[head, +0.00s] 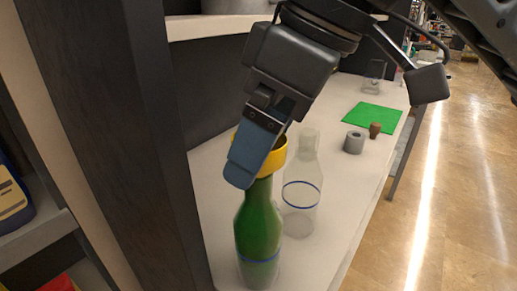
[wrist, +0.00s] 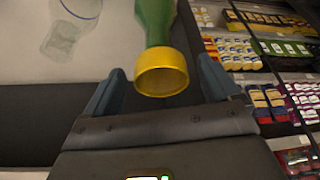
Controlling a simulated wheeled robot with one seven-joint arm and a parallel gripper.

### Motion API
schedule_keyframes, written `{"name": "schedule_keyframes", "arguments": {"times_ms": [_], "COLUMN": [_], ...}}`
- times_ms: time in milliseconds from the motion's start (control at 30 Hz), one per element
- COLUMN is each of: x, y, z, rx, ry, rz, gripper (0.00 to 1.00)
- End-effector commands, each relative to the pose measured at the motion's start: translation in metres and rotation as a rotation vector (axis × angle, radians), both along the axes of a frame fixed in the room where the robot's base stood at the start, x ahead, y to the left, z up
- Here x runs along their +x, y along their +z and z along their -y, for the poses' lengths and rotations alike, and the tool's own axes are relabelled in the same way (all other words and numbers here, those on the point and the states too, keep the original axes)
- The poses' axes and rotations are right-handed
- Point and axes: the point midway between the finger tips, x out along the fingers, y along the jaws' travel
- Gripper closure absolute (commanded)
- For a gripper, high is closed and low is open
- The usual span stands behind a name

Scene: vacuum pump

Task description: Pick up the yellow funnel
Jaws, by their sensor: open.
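The yellow funnel (head: 272,162) sits on the mouth of an upright green bottle (head: 258,232) in the head view. In the wrist view the funnel (wrist: 161,72) shows its wide rim towards me, with the green bottle (wrist: 154,22) beyond it. My gripper (wrist: 161,88) is open, with one finger on each side of the funnel. Small gaps show between the fingers and the funnel. In the head view a blue-grey fingertip of my gripper (head: 254,157) covers the funnel's left part.
A clear bottle (head: 302,190) with a blue ring stands close to the right of the green bottle on the white counter (head: 343,185). Further back are a grey cylinder (head: 354,142), a brown stopper (head: 375,130) and a green mat (head: 372,117). A dark upright panel (head: 110,130) stands at left.

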Motion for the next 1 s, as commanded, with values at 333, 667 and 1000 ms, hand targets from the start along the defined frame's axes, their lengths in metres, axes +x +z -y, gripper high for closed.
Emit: {"name": "schedule_keyframes", "arguments": {"times_ms": [333,667,1000], "x": [0.004,0.003,0.004], "y": [-0.024,-0.024,-0.024], "z": [-0.01,-0.01,-0.01], "rx": [0.001,0.001,0.001], "ry": [-0.001,-0.001,-0.001], "rz": [0.0,0.0,0.0], "gripper": [0.11,0.3,0.62]}}
